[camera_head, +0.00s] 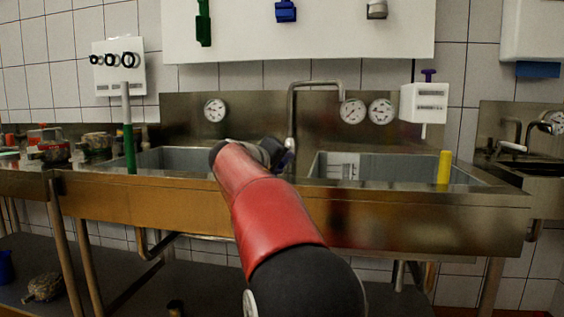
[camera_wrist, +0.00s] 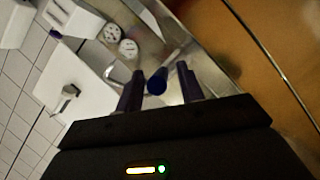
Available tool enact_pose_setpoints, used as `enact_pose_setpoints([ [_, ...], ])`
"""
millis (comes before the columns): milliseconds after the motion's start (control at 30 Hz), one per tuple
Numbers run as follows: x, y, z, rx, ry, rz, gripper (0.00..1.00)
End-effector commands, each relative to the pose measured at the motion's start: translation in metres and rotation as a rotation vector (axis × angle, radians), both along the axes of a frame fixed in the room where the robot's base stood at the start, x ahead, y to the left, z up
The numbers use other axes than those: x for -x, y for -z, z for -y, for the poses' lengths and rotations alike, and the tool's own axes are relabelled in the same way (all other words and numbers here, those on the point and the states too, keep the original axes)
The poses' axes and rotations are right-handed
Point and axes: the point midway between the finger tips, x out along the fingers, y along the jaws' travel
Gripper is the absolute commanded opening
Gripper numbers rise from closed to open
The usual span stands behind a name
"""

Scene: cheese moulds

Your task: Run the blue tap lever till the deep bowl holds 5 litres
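The tap (camera_head: 291,108) rises between two sink bowls and its spout bends over to the right. The blue lever (camera_wrist: 157,82) shows end-on in the wrist view, between the two dark fingers of my gripper (camera_wrist: 161,88) and closer to the left finger. The fingers are apart; contact with the lever cannot be told. In the head view my red arm reaches to the tap's base, and hides most of my gripper. The right bowl (camera_head: 400,168) has a marked white plate inside; the left bowl (camera_head: 185,158) is partly hidden. The water level cannot be seen.
Round dials (camera_head: 352,111) sit on the steel splashback. A green post (camera_head: 129,148) and a yellow post (camera_head: 444,167) stand at the sink's front edge. A white dispenser (camera_head: 424,103) hangs at right. Cluttered items (camera_head: 50,145) lie on the left counter.

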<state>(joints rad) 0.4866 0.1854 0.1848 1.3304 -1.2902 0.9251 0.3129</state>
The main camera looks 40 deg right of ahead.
Motion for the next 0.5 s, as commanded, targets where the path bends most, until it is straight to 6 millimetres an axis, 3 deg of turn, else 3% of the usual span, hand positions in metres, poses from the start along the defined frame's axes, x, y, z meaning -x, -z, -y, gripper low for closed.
enact_pose_setpoints([
  [133, -0.0043, 0.0022, 0.0115, 0.0, 0.0, 0.001, 0.38],
  [433, -0.0054, 0.0034, 0.0134, 0.0, -0.001, 0.0, 0.38],
  [500, -0.0054, 0.0034, 0.0134, 0.0, -0.001, 0.0, 0.29],
])
